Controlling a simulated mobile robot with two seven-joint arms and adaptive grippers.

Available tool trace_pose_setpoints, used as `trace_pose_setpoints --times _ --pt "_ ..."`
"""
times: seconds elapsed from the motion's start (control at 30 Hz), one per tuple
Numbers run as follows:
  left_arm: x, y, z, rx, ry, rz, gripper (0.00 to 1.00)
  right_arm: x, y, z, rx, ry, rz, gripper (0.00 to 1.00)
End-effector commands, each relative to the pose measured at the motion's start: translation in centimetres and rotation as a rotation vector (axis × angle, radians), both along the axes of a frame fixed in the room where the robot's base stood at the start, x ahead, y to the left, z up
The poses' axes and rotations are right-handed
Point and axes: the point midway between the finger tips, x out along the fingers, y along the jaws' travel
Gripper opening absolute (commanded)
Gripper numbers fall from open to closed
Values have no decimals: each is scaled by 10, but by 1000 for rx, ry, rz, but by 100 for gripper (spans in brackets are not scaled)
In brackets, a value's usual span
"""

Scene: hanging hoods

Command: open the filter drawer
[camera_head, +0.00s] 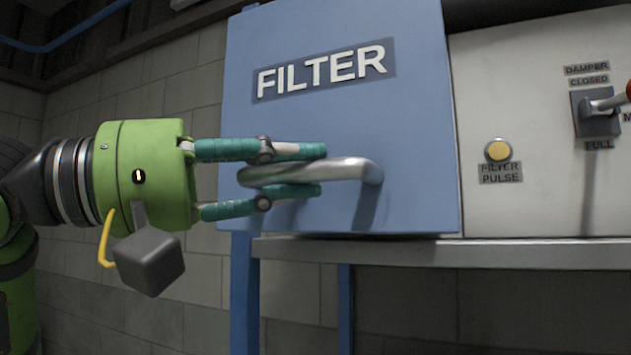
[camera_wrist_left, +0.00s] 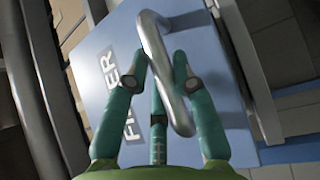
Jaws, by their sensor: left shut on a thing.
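The filter drawer (camera_head: 330,120) is a blue panel with a grey "FILTER" label (camera_head: 320,70), in the middle of the head view. Its silver bar handle (camera_head: 345,170) sticks out from the lower part of the front. My left gripper (camera_head: 305,170) comes in from the left and is shut on the handle, with teal fingers above and below the bar. In the left wrist view the handle (camera_wrist_left: 165,70) passes between the teal fingers, with the blue drawer front (camera_wrist_left: 205,60) behind. My right gripper does not show.
A white panel to the right carries a yellow "FILTER PULSE" button (camera_head: 497,150) and a damper lever (camera_head: 600,105) with a red knob. A grey metal ledge (camera_head: 450,250) runs below on blue legs. A grey block wall stands behind.

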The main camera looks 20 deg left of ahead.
Motion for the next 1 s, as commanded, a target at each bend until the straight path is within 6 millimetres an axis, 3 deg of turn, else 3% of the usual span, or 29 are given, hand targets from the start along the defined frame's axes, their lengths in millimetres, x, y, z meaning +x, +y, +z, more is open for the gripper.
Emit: trace_pose_setpoints --times 0.1,0.3,0.73,0.77,0.8,1.0 --pt "-17 -1 -2 9 0 0 0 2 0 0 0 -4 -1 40" --pt "-33 0 -2 9 2 0 0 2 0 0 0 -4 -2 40" --pt "-36 0 -2 8 2 -3 0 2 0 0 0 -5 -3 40" --pt "-36 0 -2 8 2 -3 34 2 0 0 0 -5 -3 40" --pt "-36 0 -2 8 2 -3 50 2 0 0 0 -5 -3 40" --pt "-36 0 -1 5 2 -2 51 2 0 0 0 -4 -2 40"
